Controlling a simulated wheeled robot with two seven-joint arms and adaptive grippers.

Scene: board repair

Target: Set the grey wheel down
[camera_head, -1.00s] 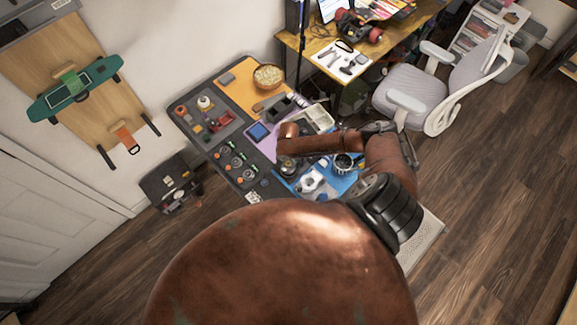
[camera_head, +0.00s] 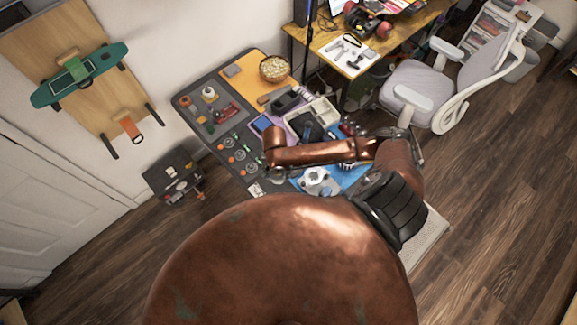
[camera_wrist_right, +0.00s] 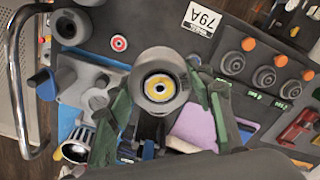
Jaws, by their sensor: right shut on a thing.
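In the head view my right gripper (camera_head: 278,173) is small, under the end of the brown arm, near the front edge of the bench (camera_head: 212,78). The wheel is too small to make out there. In the wrist view several dark wheels (camera_wrist_right: 265,76) with orange pieces beside them sit on the dark mat. My left gripper is in neither view.
A white "WHEEL 79A" label (camera_wrist_right: 201,19) lies on the dark mat, with open mat near it. A small red-and-white round part (camera_wrist_right: 119,43) is left of the wheel. Grey fixtures (camera_wrist_right: 80,80) stand on the blue area. A bowl (camera_head: 274,69) stands at the back.

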